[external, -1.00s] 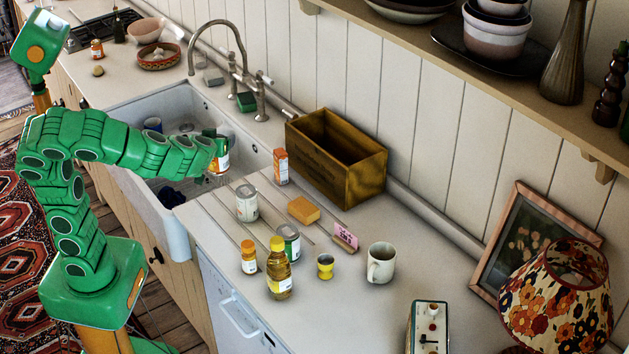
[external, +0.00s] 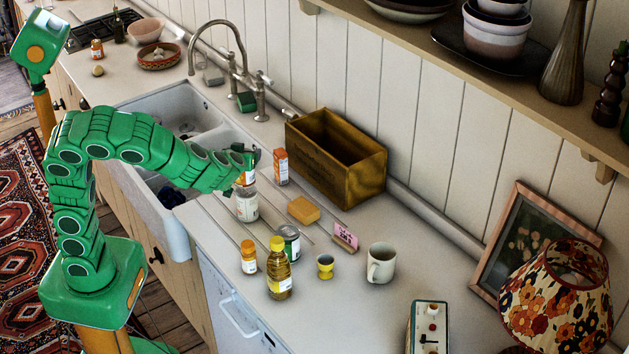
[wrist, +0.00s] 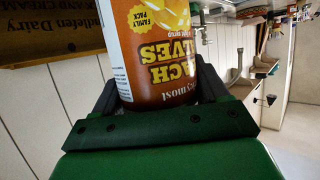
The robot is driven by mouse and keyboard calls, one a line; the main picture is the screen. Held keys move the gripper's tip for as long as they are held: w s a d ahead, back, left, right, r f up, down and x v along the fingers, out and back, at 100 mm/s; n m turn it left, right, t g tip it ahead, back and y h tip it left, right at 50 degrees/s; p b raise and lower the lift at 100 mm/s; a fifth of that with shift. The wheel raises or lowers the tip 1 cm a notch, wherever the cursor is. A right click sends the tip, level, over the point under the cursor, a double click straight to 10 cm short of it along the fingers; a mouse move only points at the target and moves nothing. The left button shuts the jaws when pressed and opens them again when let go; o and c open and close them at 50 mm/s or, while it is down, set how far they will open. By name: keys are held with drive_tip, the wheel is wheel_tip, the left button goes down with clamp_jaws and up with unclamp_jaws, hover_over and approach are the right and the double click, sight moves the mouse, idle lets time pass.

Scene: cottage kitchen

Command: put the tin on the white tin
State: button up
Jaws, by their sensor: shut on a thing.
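My gripper (external: 250,168) is shut on a tin with an orange-brown label. In the wrist view the tin (wrist: 158,50) fills the space between the fingers, and its label reads peach halves, upside down in that picture. In the external view the gripper mostly hides the held tin. The white tin (external: 246,207) stands upright on the drainer grooves, directly below the held tin in that picture. Whether the two touch, I cannot tell.
Bottles (external: 279,270), an egg cup (external: 325,266) and a mug (external: 381,263) are nearer the front. The sink (external: 180,150) lies left.

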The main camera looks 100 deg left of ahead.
drive_tip(key=shift+a+f, duration=0.1)
drive_tip(key=shift+f, duration=1.5)
drive_tip(key=shift+f, duration=0.1)
drive_tip(key=o, duration=1.3)
drive_tip(key=v, duration=1.2)
drive_tip(key=shift+w, duration=0.1)
